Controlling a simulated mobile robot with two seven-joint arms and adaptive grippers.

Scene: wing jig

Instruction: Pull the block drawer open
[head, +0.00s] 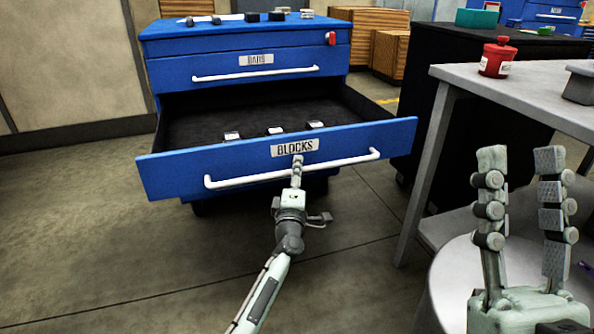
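The block drawer (230,165) is a blue drawer labelled BLOCKS with a dark inside. It stands pulled well out of the blue cabinet (170,72). Several small dark blocks with pale tops (275,131) stand in it near the front. Its white bar handle (240,180) runs across the front. My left gripper (297,166) is at the middle of this handle, with a finger overlapping the bar. My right gripper (521,165) is open and empty, pointing up at the lower right, away from the drawer.
The BARS drawer (235,72) above is shut. A grey table (450,72) with a red can (497,58) stands at the right. A round pale surface (455,285) is below my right gripper. The floor (120,260) in front of the drawer at the left is clear.

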